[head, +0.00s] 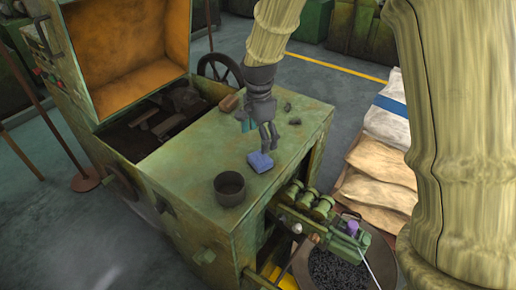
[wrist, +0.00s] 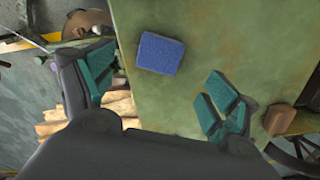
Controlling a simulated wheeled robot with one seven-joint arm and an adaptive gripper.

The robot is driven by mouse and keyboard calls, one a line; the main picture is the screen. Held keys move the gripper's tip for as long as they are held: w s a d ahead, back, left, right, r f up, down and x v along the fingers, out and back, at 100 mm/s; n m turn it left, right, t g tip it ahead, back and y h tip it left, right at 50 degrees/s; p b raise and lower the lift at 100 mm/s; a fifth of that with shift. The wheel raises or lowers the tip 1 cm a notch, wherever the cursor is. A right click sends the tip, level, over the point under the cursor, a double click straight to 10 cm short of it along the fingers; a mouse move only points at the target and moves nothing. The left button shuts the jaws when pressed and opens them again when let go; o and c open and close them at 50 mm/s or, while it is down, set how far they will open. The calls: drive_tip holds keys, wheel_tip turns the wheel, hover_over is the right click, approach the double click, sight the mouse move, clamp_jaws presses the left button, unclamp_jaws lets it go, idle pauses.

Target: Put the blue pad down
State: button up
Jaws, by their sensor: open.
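The blue pad (head: 260,162) lies flat on the green machine top (head: 205,150), near its right edge, in the head view. It also shows whole in the wrist view (wrist: 160,54), lying on the green surface close to an edge. My gripper (head: 262,138) is just above and behind the pad in the head view. In the wrist view its teal-padded fingers (wrist: 160,92) are spread wide apart with nothing between them. The pad is apart from both fingers.
A dark round cup (head: 229,188) stands at the front of the top. A brown block (head: 229,103) lies at the back, beside the open bin (head: 165,120) with its raised lid. Sacks (head: 380,165) are stacked at right. A green mechanism (head: 320,215) juts out at front right.

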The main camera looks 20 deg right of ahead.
drive_tip(key=shift+r+b, duration=0.4)
drive_tip(key=shift+r, duration=1.2)
